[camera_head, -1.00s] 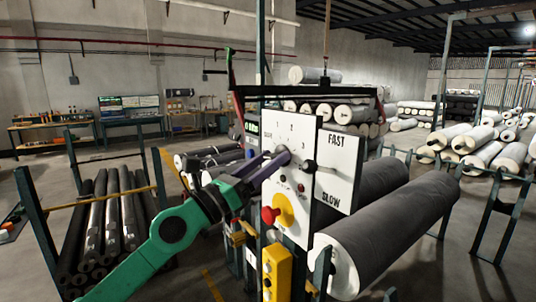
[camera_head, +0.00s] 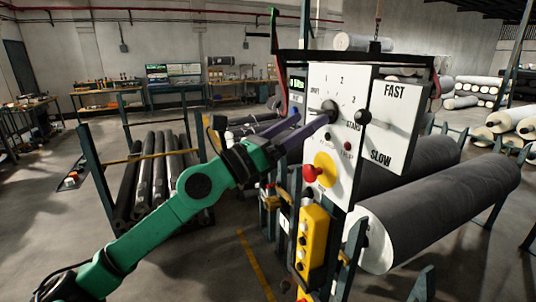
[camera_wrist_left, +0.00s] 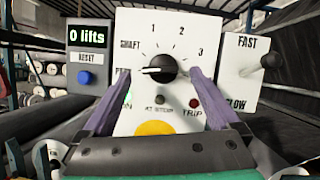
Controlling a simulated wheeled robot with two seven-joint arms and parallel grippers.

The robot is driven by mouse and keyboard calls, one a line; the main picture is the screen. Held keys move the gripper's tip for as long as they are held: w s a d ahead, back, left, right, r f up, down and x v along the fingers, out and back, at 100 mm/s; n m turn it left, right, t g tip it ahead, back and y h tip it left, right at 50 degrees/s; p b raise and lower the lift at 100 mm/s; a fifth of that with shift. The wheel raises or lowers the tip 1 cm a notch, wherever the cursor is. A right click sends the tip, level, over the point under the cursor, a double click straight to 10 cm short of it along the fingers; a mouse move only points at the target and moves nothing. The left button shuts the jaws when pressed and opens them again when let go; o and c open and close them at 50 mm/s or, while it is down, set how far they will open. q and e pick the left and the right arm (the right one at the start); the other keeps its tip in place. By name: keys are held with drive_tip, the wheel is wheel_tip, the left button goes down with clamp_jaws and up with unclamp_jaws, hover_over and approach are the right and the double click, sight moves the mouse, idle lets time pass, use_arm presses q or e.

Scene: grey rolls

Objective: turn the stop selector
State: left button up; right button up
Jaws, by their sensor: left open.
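The stop selector (camera_wrist_left: 160,68) is a round black knob with a pale pointer on a white panel (camera_wrist_left: 135,30) marked SHAFT, 1, 2 and 3. Its pointer lies to the left, near a label partly hidden by a finger. My left gripper (camera_wrist_left: 157,80) is open, with one purple finger to each side of the knob; I cannot tell whether either touches it. In the head view, my left gripper (camera_head: 311,114) reaches the panel's face, and its fingers partly cover the selector (camera_head: 329,106). My right gripper is not in view.
A FAST/SLOW plate (camera_head: 393,118) with a black lever knob (camera_wrist_left: 271,61) stands to the right. Below the selector is a red button on a yellow disc (camera_head: 325,170). A counter reading 0 lifts (camera_wrist_left: 88,36) and a blue reset button (camera_wrist_left: 86,77) are at left.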

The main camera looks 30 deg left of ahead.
use_arm(q)
drive_tip(key=b+v, duration=0.9)
drive_tip(key=v, duration=0.2)
drive_tip(key=shift+a, duration=0.1)
